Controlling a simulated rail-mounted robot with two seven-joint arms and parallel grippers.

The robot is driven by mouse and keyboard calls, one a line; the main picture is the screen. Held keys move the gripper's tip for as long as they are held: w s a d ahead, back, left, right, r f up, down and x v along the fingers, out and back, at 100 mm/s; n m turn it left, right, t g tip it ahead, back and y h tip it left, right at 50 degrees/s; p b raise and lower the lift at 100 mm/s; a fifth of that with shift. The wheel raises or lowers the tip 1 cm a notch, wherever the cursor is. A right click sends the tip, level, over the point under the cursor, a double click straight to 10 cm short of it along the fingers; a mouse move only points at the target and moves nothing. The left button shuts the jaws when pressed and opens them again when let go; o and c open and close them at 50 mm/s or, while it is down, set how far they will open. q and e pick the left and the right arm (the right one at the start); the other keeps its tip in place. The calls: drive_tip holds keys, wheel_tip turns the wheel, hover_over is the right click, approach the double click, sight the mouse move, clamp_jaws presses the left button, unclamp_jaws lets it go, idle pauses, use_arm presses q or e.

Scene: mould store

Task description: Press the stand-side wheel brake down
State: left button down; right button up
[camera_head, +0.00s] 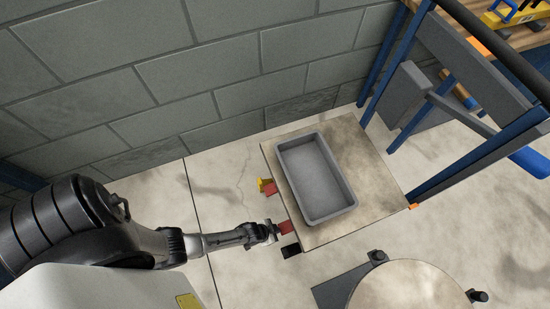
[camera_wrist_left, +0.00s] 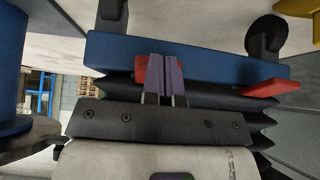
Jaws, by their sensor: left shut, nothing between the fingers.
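Two red brake pedals stick out from the left side of a low lift table. The nearer pedal (camera_head: 286,227) is right beside my left gripper (camera_head: 272,231). In the left wrist view this pedal (camera_wrist_left: 141,70) is partly hidden behind the purple fingers of my left gripper (camera_wrist_left: 166,72), which are shut and empty. I cannot tell whether they touch it. The farther pedal (camera_head: 271,190) is towards the wall; it shows in the left wrist view (camera_wrist_left: 272,88) on the right. I cannot tell how far either pedal is pressed. My right gripper is out of view.
The lift table top (camera_head: 376,190) carries a grey tray (camera_head: 316,178). A black wheel (camera_wrist_left: 267,36) shows under the blue frame (camera_wrist_left: 215,65). A round-topped stand (camera_head: 405,286) is at bottom right; a blue rack (camera_head: 470,165) stands right.

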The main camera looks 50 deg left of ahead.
use_arm(q)
drive_tip(key=shift+r, duration=0.1)
drive_tip(key=s+f+p+v, duration=0.1)
drive_tip(key=s+p+v, duration=0.1)
drive_tip(key=p+v, duration=0.7)
wheel_tip(320, 180, up, 2)
drive_tip(key=shift+s+a+r+p, duration=0.15)
drive_tip(key=shift+s+a+p, duration=0.15)
drive_tip(key=shift+s+a, duration=0.7)
drive_tip(key=shift+s+d, duration=0.15)
drive_tip(key=shift+d, duration=0.15)
